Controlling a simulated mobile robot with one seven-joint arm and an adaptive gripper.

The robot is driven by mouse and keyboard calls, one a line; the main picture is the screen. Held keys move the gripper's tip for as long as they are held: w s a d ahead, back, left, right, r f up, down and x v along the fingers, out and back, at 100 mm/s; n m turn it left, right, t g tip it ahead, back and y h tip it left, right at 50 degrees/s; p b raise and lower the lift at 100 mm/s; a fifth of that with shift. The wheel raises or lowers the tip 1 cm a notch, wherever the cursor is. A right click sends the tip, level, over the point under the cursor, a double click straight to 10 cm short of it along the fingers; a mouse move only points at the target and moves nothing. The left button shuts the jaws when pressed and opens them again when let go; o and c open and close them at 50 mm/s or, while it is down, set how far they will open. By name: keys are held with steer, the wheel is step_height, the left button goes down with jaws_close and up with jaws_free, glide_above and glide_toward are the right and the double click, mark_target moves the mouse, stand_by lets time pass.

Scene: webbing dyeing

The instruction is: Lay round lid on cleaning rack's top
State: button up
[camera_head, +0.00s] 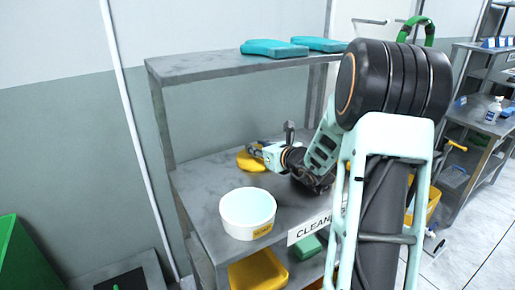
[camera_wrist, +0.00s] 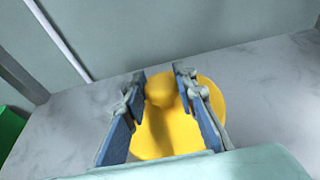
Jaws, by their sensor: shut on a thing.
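The round yellow lid (camera_head: 249,163) is at the back of the cleaning rack's middle shelf (camera_head: 212,179). Its knob sits between my fingers in the wrist view, where the lid's disc (camera_wrist: 170,134) shows around them. My gripper (camera_head: 258,149) is shut on the lid; its blue finger pads show in the wrist view (camera_wrist: 159,78). I cannot tell whether the lid touches the shelf or is just above it. The rack's top shelf (camera_head: 205,66) is above the gripper, and my arm covers its right end.
Two folded teal cloths (camera_head: 274,48) lie on the top shelf, with bare room to their left. A white round tub (camera_head: 248,211) stands at the front of the middle shelf. A yellow bin (camera_head: 258,272) is below. A rack post (camera_head: 163,125) stands at left.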

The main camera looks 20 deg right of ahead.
steer(key=shift+f, duration=0.15)
steer(key=o, duration=1.2)
steer(key=shift+c, duration=0.2)
steer(key=shift+s+r, duration=0.1)
steer(key=shift+r, duration=0.2)
steer(key=v, duration=1.1)
steer(key=shift+s+d, duration=0.1)
steer(key=shift+s, duration=0.3)
